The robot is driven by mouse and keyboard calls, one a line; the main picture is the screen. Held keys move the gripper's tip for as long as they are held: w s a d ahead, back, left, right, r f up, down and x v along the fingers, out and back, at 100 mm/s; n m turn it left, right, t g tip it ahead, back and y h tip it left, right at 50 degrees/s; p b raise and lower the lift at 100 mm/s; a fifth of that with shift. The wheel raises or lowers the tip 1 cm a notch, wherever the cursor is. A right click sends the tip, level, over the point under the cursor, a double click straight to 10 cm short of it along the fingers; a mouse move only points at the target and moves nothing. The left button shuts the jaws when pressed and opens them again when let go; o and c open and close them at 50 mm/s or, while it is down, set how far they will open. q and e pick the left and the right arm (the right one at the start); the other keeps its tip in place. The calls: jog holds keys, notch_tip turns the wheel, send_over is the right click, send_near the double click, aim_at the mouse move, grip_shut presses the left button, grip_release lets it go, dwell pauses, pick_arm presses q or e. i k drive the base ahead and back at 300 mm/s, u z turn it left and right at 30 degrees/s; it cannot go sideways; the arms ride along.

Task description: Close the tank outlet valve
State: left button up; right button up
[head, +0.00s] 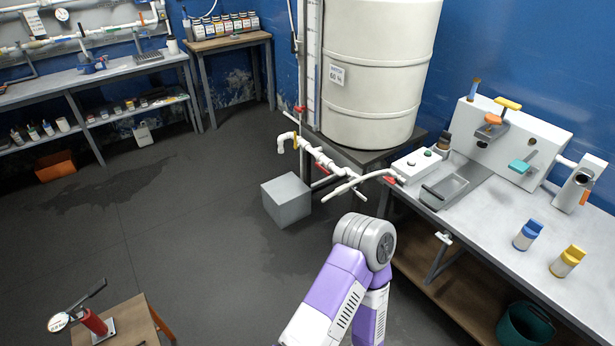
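The large white tank (372,75) stands on a dark stand against the blue wall at the top centre. White outlet piping (325,160) runs in front of its base, with a bent spout (287,138) at the left and a hose-like branch towards the bench at the right. Small red parts show on the piping: one by the upright pipe (299,108), one under the run (323,169) and one near the bench (390,180). I cannot tell which is the outlet valve handle or how it is turned. Neither gripper is in view.
My purple and grey arm link rises at the bottom centre. A grey block (286,200) sits on the floor below the spout. A bench (490,230) with apparatus fills the right. A small wooden table (125,325) stands at lower left. The floor between is open.

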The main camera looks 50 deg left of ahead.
aim_at(317, 164)
jog(key=u, duration=0.7)
jog(key=i, duration=0.65)
jog(key=u, duration=1)
jog(key=i, duration=1.1)
jog(key=u, duration=0.3)
